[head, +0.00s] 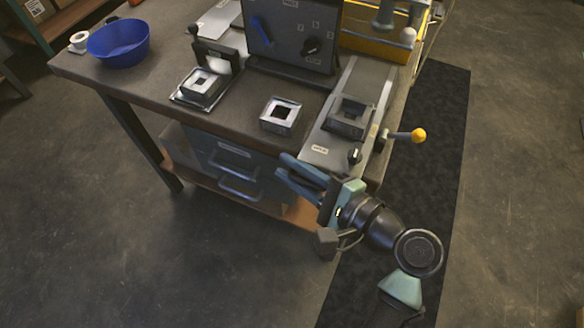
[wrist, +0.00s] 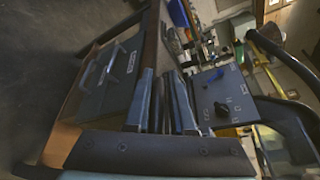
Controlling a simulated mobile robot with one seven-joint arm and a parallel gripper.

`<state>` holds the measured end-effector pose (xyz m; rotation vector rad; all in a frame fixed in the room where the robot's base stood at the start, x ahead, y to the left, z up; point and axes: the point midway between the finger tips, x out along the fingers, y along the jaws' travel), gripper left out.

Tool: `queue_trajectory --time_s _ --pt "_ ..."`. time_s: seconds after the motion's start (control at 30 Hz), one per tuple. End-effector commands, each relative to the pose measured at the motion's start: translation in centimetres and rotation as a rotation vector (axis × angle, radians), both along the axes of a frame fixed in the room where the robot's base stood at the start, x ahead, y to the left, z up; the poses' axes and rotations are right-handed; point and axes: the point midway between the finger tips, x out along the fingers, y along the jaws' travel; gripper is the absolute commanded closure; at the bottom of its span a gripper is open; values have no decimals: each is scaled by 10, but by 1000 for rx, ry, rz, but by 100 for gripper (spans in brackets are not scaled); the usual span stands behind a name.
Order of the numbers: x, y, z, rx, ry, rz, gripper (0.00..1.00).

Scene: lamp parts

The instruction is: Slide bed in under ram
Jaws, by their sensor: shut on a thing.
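A long grey slide bed (head: 319,155) runs along the right of the bench, with a dark square block (head: 350,117) on it and a black knob (head: 355,154) at its front end. What looks like the press with the ram (head: 388,16) stands at the back right, cut off by the top edge. The block is in front of it, apart from it. My gripper (head: 282,168) is off the bench's front edge, left of the knob and apart from the bed. Its blue fingers (wrist: 166,100) are close together in the wrist view. What they close on is hidden.
A square metal part (head: 280,128) and another in a tray (head: 187,98) lie left of the bed. A control panel (head: 291,40) stands behind. A yellow-knobbed lever (head: 418,135) sticks out right. A blue bowl (head: 104,55) stands far left. Drawers (head: 225,150) sit below.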

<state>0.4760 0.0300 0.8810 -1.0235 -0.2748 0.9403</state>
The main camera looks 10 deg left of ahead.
Motion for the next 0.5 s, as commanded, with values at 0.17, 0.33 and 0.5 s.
queue_trajectory --time_s 0.17,0.33,0.5 --pt "-4 0 -9 -2 24 4 100" --pt "1 -1 -8 -2 24 4 100" --pt "23 -9 -7 -2 21 2 100"
